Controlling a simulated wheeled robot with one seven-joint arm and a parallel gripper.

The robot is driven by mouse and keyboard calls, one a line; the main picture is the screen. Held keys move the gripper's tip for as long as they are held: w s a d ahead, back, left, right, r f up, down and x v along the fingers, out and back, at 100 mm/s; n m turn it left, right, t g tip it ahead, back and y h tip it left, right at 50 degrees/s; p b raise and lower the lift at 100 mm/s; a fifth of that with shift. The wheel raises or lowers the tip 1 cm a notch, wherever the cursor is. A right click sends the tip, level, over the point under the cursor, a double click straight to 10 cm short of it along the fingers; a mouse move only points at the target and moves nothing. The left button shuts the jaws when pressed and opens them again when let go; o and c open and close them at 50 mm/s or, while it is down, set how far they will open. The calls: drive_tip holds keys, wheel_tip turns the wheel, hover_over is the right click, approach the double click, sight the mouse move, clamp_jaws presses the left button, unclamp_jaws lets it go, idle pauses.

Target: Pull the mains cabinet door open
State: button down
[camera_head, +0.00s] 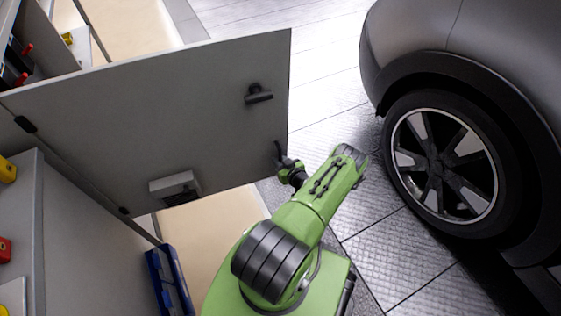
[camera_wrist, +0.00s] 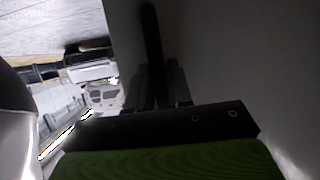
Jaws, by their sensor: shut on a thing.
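The mains cabinet door (camera_head: 190,120) is a large flat grey panel, standing well open and swung out from the cabinet (camera_head: 60,240) at left. Black hinges show along its lower left edge. It carries a black latch (camera_head: 258,94) and a small grey box (camera_head: 175,187). My gripper (camera_head: 283,161) is at the door's right edge, shut on a thin black bar handle (camera_head: 278,149). In the wrist view the handle (camera_wrist: 152,45) rises from between the fingers of my gripper (camera_wrist: 161,85), close against the dark door face (camera_wrist: 225,60). The finger contact itself is dark.
A grey car with a large wheel (camera_head: 440,163) stands at right. Tiled floor (camera_head: 335,110) lies clear between door and car. A blue object (camera_head: 168,280) stands below the door, near the cabinet. Red and yellow parts show at far left.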

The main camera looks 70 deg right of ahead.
drive_tip(key=c, duration=1.1)
unclamp_jaws()
drive_tip(key=p+v, duration=0.6)
drive_tip(key=v, duration=0.9)
drive_tip(key=shift+s+a, duration=0.2)
drive_tip(key=shift+s, duration=0.1)
